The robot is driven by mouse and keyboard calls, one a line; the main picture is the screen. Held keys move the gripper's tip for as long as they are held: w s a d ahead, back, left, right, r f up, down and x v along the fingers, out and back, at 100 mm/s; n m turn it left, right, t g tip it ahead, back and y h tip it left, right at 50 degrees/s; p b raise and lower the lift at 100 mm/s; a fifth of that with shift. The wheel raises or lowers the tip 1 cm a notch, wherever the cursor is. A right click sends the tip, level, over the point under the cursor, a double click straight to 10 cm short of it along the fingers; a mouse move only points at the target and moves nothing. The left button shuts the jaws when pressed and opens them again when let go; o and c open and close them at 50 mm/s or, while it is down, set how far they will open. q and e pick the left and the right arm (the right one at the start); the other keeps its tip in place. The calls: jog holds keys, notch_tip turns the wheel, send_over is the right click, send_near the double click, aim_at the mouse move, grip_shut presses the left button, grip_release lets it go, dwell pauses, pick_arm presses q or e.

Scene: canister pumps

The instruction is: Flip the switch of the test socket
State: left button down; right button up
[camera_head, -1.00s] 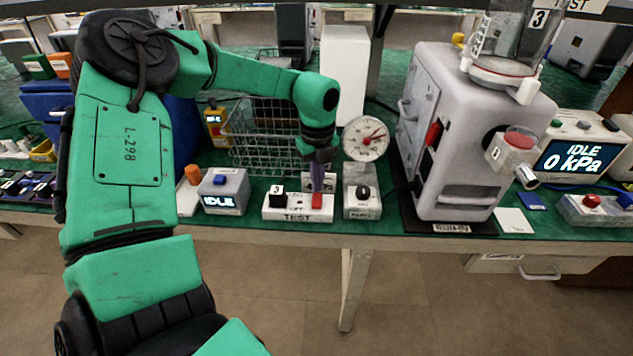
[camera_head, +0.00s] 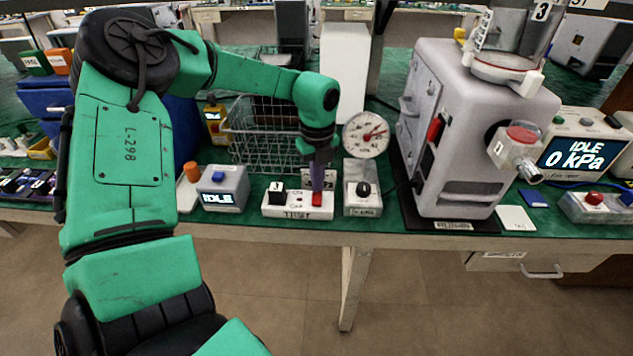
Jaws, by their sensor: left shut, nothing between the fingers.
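The test socket (camera_head: 298,213) is a white strip labelled TEST near the front edge of the green bench. A black plug (camera_head: 277,197) stands at its left end. Its red switch (camera_head: 317,199) is at the right end. My left gripper (camera_head: 317,188) is shut and points down right above the red switch, its tips at or very near the switch. I cannot tell whether they touch. My right gripper is not in view.
A grey box with an IDLE display (camera_head: 222,189) stands left of the socket. A small box with a black knob (camera_head: 363,189) and a round gauge (camera_head: 366,134) are close on the right. A wire basket (camera_head: 262,140) is behind. The large grey pump (camera_head: 470,130) stands further right.

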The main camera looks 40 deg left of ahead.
pick_arm(q)
jog(key=shift+s+f+b, duration=0.1)
jog(key=shift+f+b, duration=0.4)
jog(key=shift+f, duration=0.05)
jog(key=shift+r, duration=0.1)
jog(key=shift+r+p, duration=0.5)
jog(key=shift+r, duration=0.1)
jog(key=shift+r+p, duration=1.45)
jog(key=shift+r, duration=1.45)
jog(key=shift+f, duration=0.1)
